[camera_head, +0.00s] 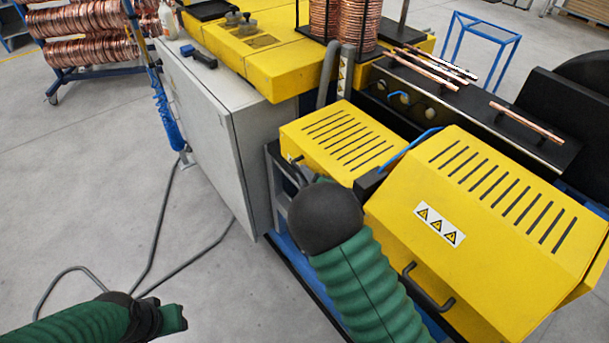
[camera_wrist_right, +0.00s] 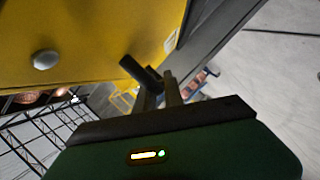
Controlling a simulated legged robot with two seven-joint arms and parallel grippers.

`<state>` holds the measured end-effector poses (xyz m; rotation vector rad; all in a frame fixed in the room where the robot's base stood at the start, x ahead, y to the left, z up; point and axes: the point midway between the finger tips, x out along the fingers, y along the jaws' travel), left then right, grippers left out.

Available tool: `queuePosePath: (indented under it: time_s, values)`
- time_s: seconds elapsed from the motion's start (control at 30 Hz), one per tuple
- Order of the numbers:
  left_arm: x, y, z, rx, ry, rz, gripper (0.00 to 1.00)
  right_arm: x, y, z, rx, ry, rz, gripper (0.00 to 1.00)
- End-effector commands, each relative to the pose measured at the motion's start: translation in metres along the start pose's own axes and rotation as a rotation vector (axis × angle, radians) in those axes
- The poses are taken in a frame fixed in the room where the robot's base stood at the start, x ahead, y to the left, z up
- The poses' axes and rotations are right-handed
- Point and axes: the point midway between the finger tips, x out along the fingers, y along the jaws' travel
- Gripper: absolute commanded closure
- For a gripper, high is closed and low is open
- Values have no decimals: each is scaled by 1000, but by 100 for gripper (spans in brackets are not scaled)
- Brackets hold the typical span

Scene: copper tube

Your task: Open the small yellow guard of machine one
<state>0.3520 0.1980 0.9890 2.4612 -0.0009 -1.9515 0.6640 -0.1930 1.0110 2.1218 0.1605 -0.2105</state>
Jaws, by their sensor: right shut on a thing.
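The small yellow guard (camera_head: 340,138) of the machine has dark slots on top and looks closed, lying level beside the large guard. My right arm reaches up to its near left edge. The black wrist hides most of my right gripper (camera_wrist_right: 158,88) in the head view. In the right wrist view its fingers are shut on a dark handle (camera_wrist_right: 138,70), beside a yellow panel (camera_wrist_right: 90,40) with a round grey knob. How deep the grip is cannot be told.
The large yellow guard (camera_head: 490,205) with a black handle (camera_head: 428,290) stands right of my right arm. A grey cabinet (camera_head: 205,125) is at the left. Copper tubes (camera_head: 430,68) lie on the dark rail behind. The floor at the left is open, with a hose.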

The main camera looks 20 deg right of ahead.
Motion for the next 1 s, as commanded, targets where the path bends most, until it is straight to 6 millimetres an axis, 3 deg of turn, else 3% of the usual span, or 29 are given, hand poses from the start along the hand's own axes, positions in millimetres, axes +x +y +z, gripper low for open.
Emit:
queuePosePath:
  time_s: [0.47,1.0]
  values:
    - [0,0,0,0,0,0,64,-2,-6,5,1,-14,-14,100]
    - [-21,0,-5,0,0,0,64,-9,21,-13,66,-6,-31,100]
